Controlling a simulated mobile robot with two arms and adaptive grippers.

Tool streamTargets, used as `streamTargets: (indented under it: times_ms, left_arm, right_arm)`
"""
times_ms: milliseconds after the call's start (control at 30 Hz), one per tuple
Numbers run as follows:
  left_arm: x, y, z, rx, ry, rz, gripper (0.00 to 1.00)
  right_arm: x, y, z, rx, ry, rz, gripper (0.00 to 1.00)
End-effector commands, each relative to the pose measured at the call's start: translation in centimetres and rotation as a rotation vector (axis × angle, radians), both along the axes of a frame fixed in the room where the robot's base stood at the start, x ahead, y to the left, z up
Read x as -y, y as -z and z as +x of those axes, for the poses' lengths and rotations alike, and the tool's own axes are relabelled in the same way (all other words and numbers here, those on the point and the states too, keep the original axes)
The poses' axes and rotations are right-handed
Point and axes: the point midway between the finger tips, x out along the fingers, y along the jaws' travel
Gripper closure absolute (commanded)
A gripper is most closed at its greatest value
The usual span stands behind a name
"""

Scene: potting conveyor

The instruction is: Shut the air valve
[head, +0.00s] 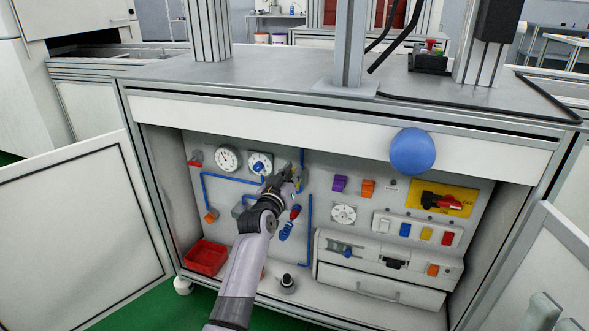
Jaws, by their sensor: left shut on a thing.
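The open cabinet has a back panel (375,222) with gauges, blue pipes and switches. I take this to be the air valve. The fingers and wrist cover much of it, so its handle angle is unclear. Just below hang a small red part (295,212) and a blue handle (287,230). My right gripper is not in view.
Two round gauges (228,159) sit at upper left. A red switch on a yellow plate (442,202) is at right. A red bin (205,257) and a grey case (385,265) stand on the cabinet floor. Open doors (85,225) flank the opening. A blue ball-like thing (412,151) shows at the front rail.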

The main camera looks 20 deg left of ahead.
Motion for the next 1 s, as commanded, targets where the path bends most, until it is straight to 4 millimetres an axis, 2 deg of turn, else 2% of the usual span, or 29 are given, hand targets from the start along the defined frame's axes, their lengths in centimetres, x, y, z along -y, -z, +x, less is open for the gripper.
streamTargets:
  times_ms: [200,400,567,767,1000]
  left_arm:
    - [-0.9,0.0,0.0,-0.012,0.000,-0.192,1.00]
    - [-1.7,0.5,0.0,-0.015,-0.001,-0.382,1.00]
    - [-2.3,1.0,0.1,-0.020,-0.001,-0.535,1.00]
    - [-3.0,1.8,0.1,-0.026,-0.002,-0.725,1.00]
    - [-3.5,2.8,0.1,-0.032,-0.001,-0.952,1.00]
  right_arm:
    - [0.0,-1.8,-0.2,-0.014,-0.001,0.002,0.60]
    - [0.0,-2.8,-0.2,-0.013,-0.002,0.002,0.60]
    - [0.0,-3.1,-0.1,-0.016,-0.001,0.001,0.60]
    - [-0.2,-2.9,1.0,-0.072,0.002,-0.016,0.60]
    - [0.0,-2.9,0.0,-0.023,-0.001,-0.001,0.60]
